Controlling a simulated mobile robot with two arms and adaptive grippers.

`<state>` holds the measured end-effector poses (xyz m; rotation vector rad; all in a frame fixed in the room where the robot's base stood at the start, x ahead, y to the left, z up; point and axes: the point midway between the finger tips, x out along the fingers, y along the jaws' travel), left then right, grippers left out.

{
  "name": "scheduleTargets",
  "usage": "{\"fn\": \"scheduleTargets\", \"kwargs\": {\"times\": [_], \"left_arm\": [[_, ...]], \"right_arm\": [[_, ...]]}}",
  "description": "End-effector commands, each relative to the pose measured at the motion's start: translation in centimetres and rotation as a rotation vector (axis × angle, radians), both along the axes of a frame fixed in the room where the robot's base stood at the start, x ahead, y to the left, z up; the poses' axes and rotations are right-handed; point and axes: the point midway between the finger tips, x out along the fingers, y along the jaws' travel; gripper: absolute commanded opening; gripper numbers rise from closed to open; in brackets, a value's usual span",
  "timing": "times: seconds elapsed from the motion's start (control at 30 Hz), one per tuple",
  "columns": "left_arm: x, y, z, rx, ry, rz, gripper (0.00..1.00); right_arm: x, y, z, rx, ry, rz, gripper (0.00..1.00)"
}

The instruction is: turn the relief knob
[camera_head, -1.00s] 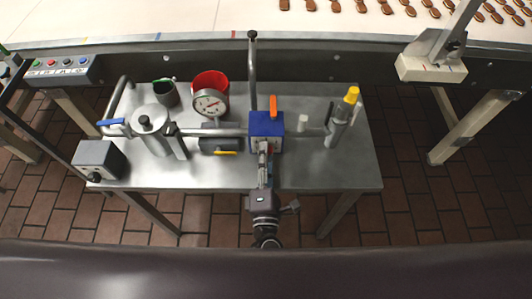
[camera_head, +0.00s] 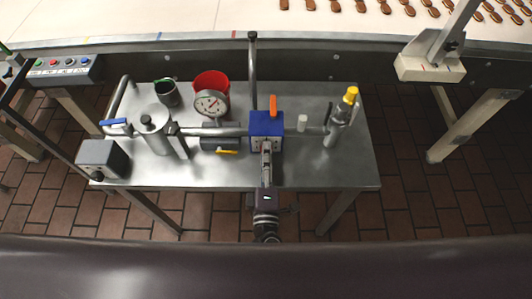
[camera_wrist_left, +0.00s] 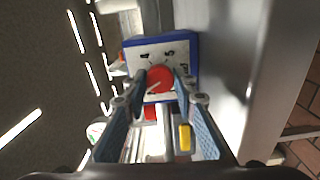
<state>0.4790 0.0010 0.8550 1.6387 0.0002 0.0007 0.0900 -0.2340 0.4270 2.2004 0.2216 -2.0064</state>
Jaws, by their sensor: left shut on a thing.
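The relief knob (camera_wrist_left: 160,77) is a round red dial with a pale pointer line, on the white numbered face (camera_wrist_left: 146,54) of a blue box. In the head view the blue box (camera_head: 266,124) stands on the steel table, and my gripper hides the knob there. My left gripper (camera_head: 266,149) reaches the front of the box from the near side. In the left wrist view its two blue-padded fingers (camera_wrist_left: 161,84) are shut on the knob, one at each side. My right gripper is in neither view.
A pressure gauge (camera_head: 211,103), red cup (camera_head: 210,80), steel tank (camera_head: 156,133) and yellow lever (camera_head: 227,152) are to the left. A yellow-capped valve (camera_head: 350,95) is to the right. The table's front right (camera_head: 330,170) is clear.

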Motion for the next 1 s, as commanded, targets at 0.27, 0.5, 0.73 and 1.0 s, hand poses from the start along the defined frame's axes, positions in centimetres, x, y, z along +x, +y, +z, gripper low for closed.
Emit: {"fn": "scheduleTargets", "kwargs": {"times": [0.27, 0.5, 0.73, 1.0], "left_arm": [[-0.1, 0.0, -0.1, -0.001, 0.003, -0.001, 0.43], [0.0, 0.0, -0.1, -0.001, 0.001, -0.001, 0.43], [-2.1, 0.0, -0.2, -0.002, 0.004, -0.001, 0.43], [-7.8, 0.0, -0.2, -0.002, 0.006, -0.002, 0.43]], "right_arm": [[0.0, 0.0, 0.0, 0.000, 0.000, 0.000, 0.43], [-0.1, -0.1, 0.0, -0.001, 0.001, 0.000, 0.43], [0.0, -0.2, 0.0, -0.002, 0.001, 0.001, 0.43], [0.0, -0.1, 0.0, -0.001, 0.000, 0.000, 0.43]]}}
